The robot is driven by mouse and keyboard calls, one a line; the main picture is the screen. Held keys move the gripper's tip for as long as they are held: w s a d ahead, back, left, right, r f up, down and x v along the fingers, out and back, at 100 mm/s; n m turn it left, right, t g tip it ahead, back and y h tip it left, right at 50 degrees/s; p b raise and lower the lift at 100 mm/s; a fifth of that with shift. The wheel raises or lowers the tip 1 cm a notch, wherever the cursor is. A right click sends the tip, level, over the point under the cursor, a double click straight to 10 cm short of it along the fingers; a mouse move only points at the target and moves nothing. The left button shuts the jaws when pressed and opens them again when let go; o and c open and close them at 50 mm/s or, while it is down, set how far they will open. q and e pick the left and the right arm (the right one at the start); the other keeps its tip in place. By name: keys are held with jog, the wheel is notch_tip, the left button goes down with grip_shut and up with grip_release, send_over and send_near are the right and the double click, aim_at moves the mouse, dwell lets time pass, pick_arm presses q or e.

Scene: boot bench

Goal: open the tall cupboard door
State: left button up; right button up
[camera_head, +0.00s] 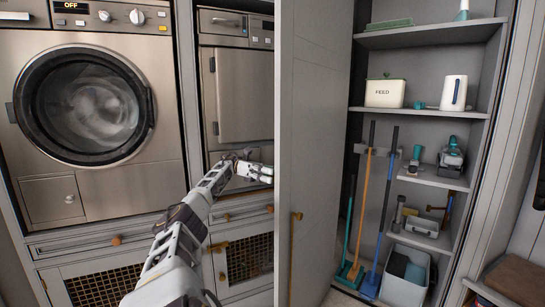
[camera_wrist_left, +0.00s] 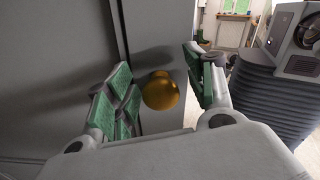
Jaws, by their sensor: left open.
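The tall grey cupboard door (camera_head: 318,130) stands open at the cupboard's left side, and the shelves behind it show. A small brass fitting (camera_head: 296,217) shows on the door near its free edge. My left gripper (camera_wrist_left: 157,62) is open in the left wrist view, its green-padded fingers on either side of a round brass knob (camera_wrist_left: 160,91) on a grey panel. The knob sits between the fingers; I cannot tell whether they touch it. In the head view, my left arm reaches to the door's left edge, which hides the fingertips. My right gripper is not in view.
The cupboard holds a FEED tin (camera_head: 385,93), a white jug (camera_head: 453,93), brooms (camera_head: 388,200) and a white bin (camera_head: 404,285). A washing machine (camera_head: 90,110) and a second steel appliance (camera_head: 243,95) stand left of the door. A dark ribbed object (camera_wrist_left: 275,95) is at the wrist view's right.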

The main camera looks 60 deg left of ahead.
pick_arm(q)
jog(key=shift+r, duration=3.95)
jog(key=shift+r, duration=0.35)
jog(key=shift+r, duration=0.15)
